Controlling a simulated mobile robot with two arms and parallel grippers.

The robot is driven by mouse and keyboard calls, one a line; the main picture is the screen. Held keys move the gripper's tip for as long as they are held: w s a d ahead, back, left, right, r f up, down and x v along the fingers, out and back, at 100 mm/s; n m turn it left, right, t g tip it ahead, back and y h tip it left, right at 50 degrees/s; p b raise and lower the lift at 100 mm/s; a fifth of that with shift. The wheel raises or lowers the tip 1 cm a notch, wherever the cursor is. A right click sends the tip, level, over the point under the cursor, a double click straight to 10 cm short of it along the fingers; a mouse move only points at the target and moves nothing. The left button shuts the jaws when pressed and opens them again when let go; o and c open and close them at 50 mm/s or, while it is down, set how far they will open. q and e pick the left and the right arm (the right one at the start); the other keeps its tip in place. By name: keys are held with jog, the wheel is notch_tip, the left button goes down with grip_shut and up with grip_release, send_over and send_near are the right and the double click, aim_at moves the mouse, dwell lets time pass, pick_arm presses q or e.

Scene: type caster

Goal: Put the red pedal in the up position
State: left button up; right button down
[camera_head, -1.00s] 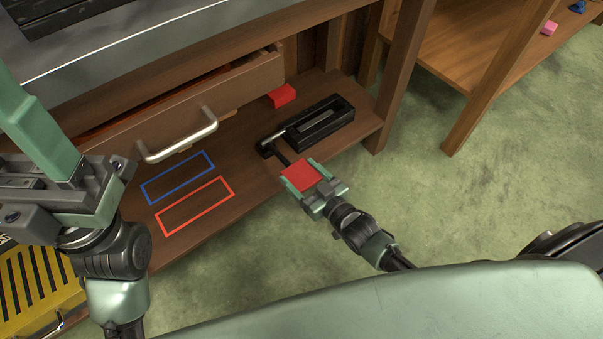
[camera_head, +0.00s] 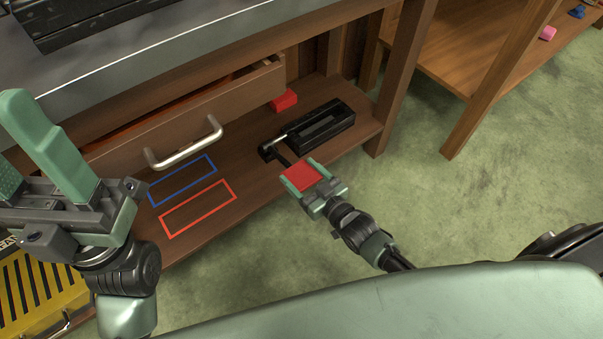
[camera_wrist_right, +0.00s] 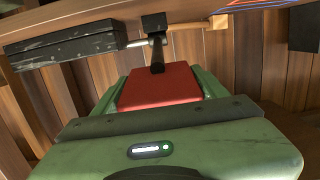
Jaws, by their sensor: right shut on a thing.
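The red pedal (camera_head: 301,176) is a flat red plate on a short black arm, joined to a black pedal base (camera_head: 322,128) on the low wooden shelf. My right gripper (camera_head: 303,178) is shut on the red pedal, with a green finger on each side of it. In the right wrist view the red pedal (camera_wrist_right: 160,86) sits between the green fingers, and its black arm runs up to a hinge. My left gripper (camera_head: 45,165) is at the left of the head view, fingers apart, with nothing seen between them.
A red block (camera_head: 284,101) lies on the shelf behind the pedal base. A drawer with a metal handle (camera_head: 185,146) stands slightly open. Blue (camera_head: 182,179) and red (camera_head: 198,208) outlined rectangles mark the shelf. A yellow-black striped box (camera_head: 40,290) is at lower left. Green floor is clear at right.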

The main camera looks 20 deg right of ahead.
jog(key=shift+w+r, duration=0.4)
jog(key=shift+r, duration=0.45)
jog(key=shift+c, duration=0.6)
grip_release()
jog(key=shift+s+f, duration=0.1)
jog(key=shift+f, duration=0.15)
jog(key=f+p+v, duration=0.1)
jog(key=p+v, duration=0.2)
jog(key=v, duration=0.4)
jog(key=shift+s+r, duration=0.45)
